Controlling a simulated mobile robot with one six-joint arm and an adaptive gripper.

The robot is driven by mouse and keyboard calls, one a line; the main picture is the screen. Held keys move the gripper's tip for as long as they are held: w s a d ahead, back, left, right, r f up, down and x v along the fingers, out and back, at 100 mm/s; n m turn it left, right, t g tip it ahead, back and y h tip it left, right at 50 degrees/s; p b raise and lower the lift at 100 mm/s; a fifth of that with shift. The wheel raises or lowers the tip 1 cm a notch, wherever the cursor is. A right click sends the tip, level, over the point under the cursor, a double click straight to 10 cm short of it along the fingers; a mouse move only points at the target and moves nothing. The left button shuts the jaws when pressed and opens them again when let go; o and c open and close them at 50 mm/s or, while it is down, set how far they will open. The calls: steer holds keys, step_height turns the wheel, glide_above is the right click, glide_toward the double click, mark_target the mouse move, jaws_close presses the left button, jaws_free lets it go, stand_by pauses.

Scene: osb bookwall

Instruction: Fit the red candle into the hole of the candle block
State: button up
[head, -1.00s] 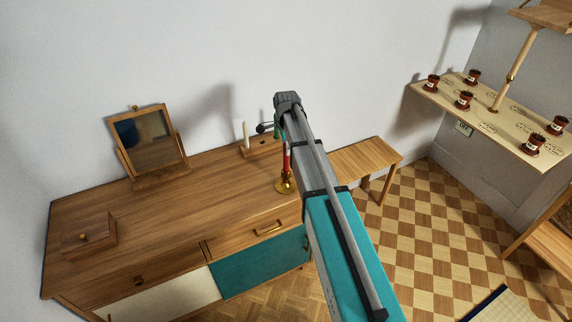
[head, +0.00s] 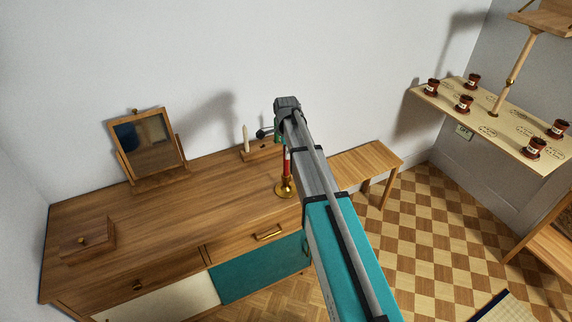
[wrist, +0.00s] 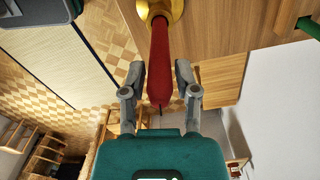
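The red candle (head: 287,166) stands upright in a brass candlestick (head: 285,190) near the right end of the dresser top. In the wrist view the red candle (wrist: 160,55) runs from the brass base (wrist: 160,8) to its wick, between the two fingers of my gripper (wrist: 160,68). The fingers are open, with a gap on each side of the candle. The wooden candle block (head: 262,152) is behind and left of it, with a white candle (head: 246,140) at its left. My arm covers part of that area; the block's hole cannot be made out.
A tilting mirror (head: 148,143) and a small wooden box (head: 88,241) stand on the dresser (head: 180,213). Its middle is clear. A wooden bench (head: 365,158) is at the right, and a wall shelf (head: 490,122) holds several small pots. A green rod (wrist: 308,27) shows at the wrist view's edge.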

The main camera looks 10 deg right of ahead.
jaws_close()
steer(key=shift+r, duration=0.15)
step_height(320, 180, up, 3)
steer(key=p, duration=0.3)
steer(key=s+r+p, duration=0.9)
steer(key=s+p, duration=0.1)
steer(key=s, duration=0.4)
steer(key=shift+r, duration=0.35)
